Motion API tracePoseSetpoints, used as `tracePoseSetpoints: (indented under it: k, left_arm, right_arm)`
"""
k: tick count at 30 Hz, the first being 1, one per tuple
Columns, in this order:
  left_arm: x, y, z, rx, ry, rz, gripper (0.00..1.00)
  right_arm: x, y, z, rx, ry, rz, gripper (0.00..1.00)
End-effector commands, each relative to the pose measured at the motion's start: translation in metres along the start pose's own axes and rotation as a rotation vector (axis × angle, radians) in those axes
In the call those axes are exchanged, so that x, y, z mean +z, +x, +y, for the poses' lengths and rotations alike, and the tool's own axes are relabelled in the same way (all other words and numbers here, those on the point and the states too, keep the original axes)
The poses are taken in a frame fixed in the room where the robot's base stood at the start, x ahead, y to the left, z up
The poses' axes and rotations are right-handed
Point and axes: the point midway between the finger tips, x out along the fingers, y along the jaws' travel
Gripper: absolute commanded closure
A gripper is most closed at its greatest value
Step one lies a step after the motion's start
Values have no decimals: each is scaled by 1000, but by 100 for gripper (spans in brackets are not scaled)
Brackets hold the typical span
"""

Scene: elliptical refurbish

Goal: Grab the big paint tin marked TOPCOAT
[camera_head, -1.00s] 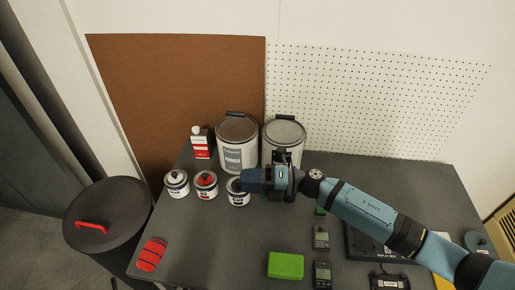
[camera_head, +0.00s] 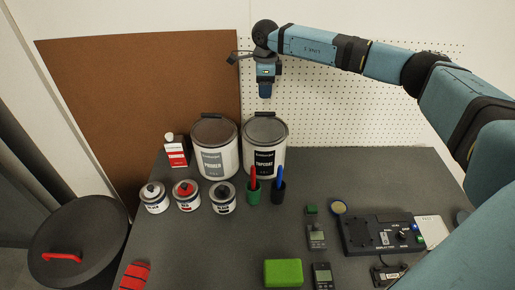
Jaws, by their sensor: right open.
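The big TOPCOAT tin (camera_head: 265,150) stands upright at the back of the dark table, white with a black label and a grey lid. A similar tin marked PRIMER (camera_head: 216,150) stands just left of it. My right gripper (camera_head: 265,90) is open and empty. It appears above the TOPCOAT tin, pointing down, clear of its lid. My left gripper is not in view.
Several small tins (camera_head: 187,196) stand at the front left of the big tins. A green cup (camera_head: 253,193) and a dark cup (camera_head: 277,192) with pens stand before the TOPCOAT tin. A perforated board (camera_head: 340,100) rises behind. A green block (camera_head: 283,273) lies at the front.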

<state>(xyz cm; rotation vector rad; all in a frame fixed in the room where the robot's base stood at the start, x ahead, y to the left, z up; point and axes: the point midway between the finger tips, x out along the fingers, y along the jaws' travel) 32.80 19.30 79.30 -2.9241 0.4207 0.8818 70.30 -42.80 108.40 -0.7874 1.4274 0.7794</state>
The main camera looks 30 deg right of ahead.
Motion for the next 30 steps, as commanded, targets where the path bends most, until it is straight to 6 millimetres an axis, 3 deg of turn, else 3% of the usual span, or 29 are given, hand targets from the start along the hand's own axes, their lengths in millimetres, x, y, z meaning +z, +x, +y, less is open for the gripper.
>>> tracePoseSetpoints:
  k: [9,17,24,30]
  left_arm:
    - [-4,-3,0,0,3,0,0]
    - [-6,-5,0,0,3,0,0]
    - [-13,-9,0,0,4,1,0]
    - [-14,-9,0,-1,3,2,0]
  right_arm:
    - [1,60,1,4,-1,-1,51]
    - [1,80,0,4,-1,-2,51]
    - [-1,115,-4,5,-1,-3,51]
    - [-1,125,-5,3,-1,-4,51]
